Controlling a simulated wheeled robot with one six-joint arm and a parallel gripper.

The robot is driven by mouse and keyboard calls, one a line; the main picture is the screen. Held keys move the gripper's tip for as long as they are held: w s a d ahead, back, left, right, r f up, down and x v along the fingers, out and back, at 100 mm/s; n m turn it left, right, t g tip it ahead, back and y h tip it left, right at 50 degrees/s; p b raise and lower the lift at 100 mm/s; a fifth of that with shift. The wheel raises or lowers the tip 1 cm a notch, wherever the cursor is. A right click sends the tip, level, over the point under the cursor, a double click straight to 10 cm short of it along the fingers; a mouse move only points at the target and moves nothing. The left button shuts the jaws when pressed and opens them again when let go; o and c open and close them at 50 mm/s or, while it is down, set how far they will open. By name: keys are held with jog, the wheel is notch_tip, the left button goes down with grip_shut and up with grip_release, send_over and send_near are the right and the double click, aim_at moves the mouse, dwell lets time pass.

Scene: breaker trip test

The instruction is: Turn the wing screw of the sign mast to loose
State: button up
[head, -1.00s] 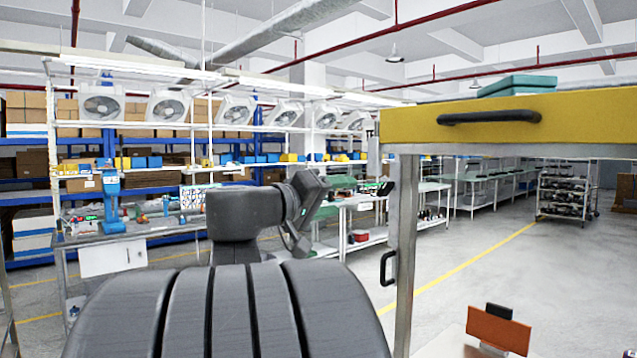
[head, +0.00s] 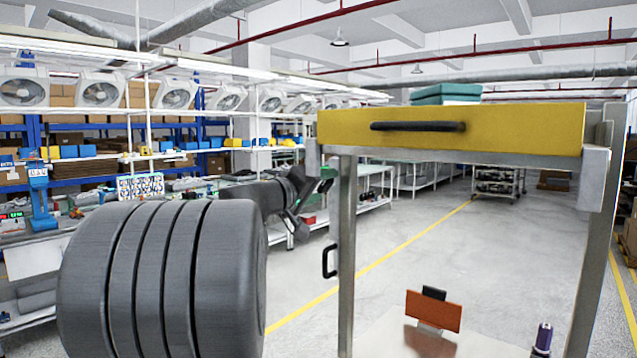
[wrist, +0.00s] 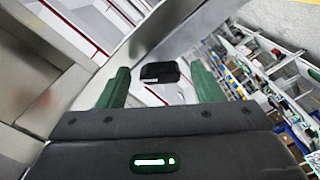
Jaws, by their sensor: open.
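My gripper (wrist: 159,84) is open in the wrist view, with its two green fingers apart. A small black block (wrist: 160,72) shows between the fingertips, in front of a grey metal post; I cannot tell whether it is the wing screw, and no finger visibly closes on it. In the head view my arm reaches toward the left post (head: 347,250) of a metal stand, and the gripper end is small and dark there. I cannot make out a sign mast or its wing screw for certain in the head view.
The stand carries a yellow drawer front (head: 450,128) with a black handle, and a teal case (head: 446,92) on top. A black side handle (head: 329,261) juts from the left post. An orange plate (head: 433,310) and a dark cylinder (head: 543,338) stand low down. Open floor lies beyond.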

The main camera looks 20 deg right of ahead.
jog(key=shift+d, duration=0.15)
jog(key=shift+c, duration=0.2)
jog(key=c, duration=1)
jog(key=shift+o, duration=0.2)
jog(key=shift+f+n+b, duration=0.1)
jog(key=shift+n+b, duration=0.2)
jog(key=n+b, duration=0.1)
jog(key=n, duration=0.1)
jog(key=shift+n, duration=0.4)
jog(key=shift+n+b, duration=0.6)
jog(key=shift+n, duration=1.5)
jog(key=o, duration=1)
